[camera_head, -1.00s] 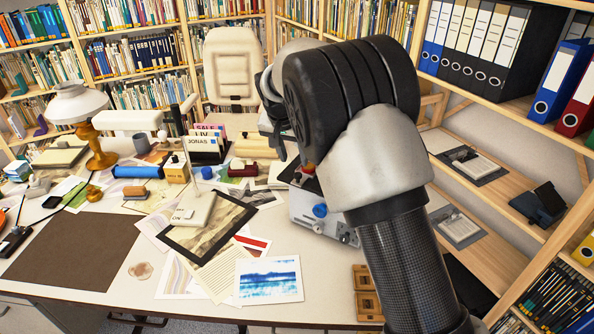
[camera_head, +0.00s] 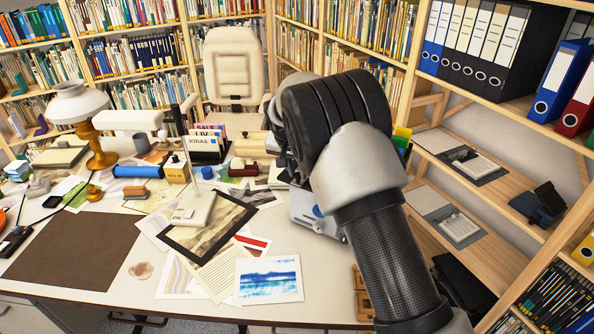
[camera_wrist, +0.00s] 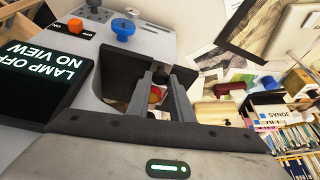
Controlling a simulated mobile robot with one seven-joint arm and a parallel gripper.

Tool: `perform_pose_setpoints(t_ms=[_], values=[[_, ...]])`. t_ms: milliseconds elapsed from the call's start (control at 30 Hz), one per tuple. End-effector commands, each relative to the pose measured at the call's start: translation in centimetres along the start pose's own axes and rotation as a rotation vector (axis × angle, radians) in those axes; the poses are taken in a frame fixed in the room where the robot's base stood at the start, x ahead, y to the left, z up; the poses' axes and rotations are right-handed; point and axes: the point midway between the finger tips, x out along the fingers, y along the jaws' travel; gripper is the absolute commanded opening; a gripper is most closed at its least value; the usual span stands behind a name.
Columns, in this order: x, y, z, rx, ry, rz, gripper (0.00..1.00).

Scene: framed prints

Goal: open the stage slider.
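A grey instrument (camera_head: 305,209) stands at the right of the desk, mostly hidden behind my arm. In the wrist view its grey top (camera_wrist: 148,36) carries a blue knob (camera_wrist: 123,29), an orange button (camera_wrist: 75,25) and a dark screen (camera_wrist: 45,80) reading "LAMP OFF NO VIEW". My gripper (camera_wrist: 161,82) is over the instrument, its two fingers apart. A small red and yellow part (camera_wrist: 155,95) shows between the fingers. I cannot tell which part is the stage slider, or whether the fingers touch anything. In the head view my gripper is hidden behind my arm.
A framed print (camera_head: 211,229) and loose papers lie left of the instrument. A sign holder (camera_head: 207,148) and a dark red object (camera_head: 243,168) stand behind. Shelves (camera_head: 474,168) bound the right side. The desk front near the brown mat (camera_head: 75,248) is clear.

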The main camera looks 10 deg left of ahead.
Motion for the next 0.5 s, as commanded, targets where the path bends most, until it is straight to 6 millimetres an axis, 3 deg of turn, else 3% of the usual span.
perform_pose_setpoints(t_ms=[267, 500], values=[[-0.1, -0.1, 0.3, -0.001, 0.0, -0.001, 0.0], [-1.8, -1.2, 5.2, -0.005, 0.001, -0.003, 0.0]])
